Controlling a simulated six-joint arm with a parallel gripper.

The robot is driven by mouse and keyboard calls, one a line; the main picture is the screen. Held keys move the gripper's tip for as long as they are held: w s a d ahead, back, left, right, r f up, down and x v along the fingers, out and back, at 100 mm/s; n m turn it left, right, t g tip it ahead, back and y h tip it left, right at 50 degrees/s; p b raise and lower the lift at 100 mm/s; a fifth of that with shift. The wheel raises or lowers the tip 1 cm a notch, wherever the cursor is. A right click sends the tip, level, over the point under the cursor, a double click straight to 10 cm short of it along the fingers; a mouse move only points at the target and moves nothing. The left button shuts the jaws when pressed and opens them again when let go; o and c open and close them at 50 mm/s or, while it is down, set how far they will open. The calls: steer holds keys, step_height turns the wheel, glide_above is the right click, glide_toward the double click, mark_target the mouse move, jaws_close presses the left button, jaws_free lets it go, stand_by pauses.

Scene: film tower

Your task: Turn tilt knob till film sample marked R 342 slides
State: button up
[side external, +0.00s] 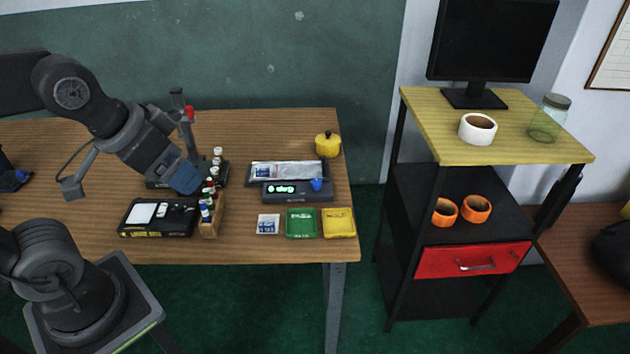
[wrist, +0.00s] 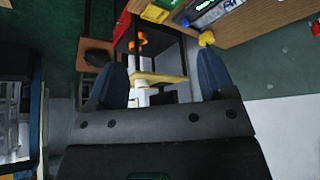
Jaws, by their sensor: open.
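The tilt device (side external: 297,195) stands on the wooden table, with a lit green display and a blue tilt knob (side external: 316,184) on its right front. A silver plate (side external: 300,171) lies along its top, and a blue-and-white labelled film sample (side external: 265,171) rests at the plate's left end. Its lettering is too small to read. My gripper (side external: 186,182) is left of the device, above the row of small bottles, apart from the knob. In the wrist view my gripper (wrist: 162,80) is open with nothing between its blue fingers. The device (wrist: 208,12) shows at that view's top edge.
Small bottles in a wooden rack (side external: 209,229) and a black scale-like box (side external: 157,218) are near my gripper. A white-blue packet (side external: 268,224), green tray (side external: 301,223) and yellow tray (side external: 339,223) lie before the device. A yellow pot (side external: 328,145) stands behind.

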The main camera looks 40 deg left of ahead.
steer(key=shift+c, duration=0.7)
steer(key=shift+w+r, duration=0.2)
steer(key=shift+w, duration=0.15)
steer(key=shift+c, duration=0.7)
steer(key=n+g+h, duration=0.4)
steer(key=n, duration=1.9)
glide_above(316, 181)
steer(key=s+a, duration=0.2)
steer(key=a, duration=0.3)
step_height(316, 181, down, 18)
steer(key=f, duration=0.1)
steer(key=x, duration=1.2)
steer(key=shift+w+d+f, duration=0.15)
steer(key=shift+d+f, duration=0.05)
steer(key=shift+d, duration=0.15)
